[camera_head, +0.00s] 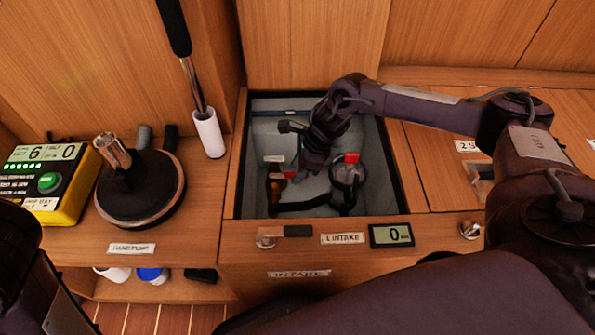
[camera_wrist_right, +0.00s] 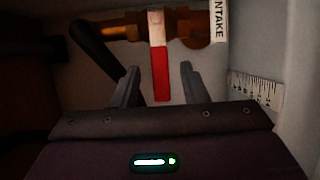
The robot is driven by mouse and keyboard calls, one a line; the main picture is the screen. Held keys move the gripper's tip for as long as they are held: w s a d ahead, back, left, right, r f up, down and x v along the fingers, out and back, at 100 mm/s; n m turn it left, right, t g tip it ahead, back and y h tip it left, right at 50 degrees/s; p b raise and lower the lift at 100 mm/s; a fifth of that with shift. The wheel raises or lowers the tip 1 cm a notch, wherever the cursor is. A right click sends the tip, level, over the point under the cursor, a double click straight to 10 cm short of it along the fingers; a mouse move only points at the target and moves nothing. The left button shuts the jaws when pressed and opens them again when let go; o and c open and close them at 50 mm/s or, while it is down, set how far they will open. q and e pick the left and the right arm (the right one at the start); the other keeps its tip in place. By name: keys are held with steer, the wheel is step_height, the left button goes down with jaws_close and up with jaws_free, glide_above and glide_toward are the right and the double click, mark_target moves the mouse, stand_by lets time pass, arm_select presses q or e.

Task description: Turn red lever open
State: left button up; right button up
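The red lever (camera_wrist_right: 160,75) sits on a brass valve (camera_wrist_right: 185,24) and points down toward my gripper in the right wrist view. My right gripper (camera_wrist_right: 161,78) is open, with one finger on each side of the lever's lower end and a gap on both sides. In the head view my right gripper (camera_head: 303,172) reaches down into an open bilge well (camera_head: 245,150). A small red part of the lever (camera_head: 290,175) shows beside it, next to the brass valve (camera_head: 274,187); the rest is hidden. My left gripper is out of view.
A round strainer (camera_head: 347,177) with a red tab stands right of the valve, joined by a dark hose (camera_head: 300,206). Wooden edges surround the well. A display (camera_head: 391,235) reads 0. A hand pump (camera_head: 140,190) stands left.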

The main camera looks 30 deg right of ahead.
steer(key=shift+f, duration=0.1)
jaws_close()
stand_by(0.4)
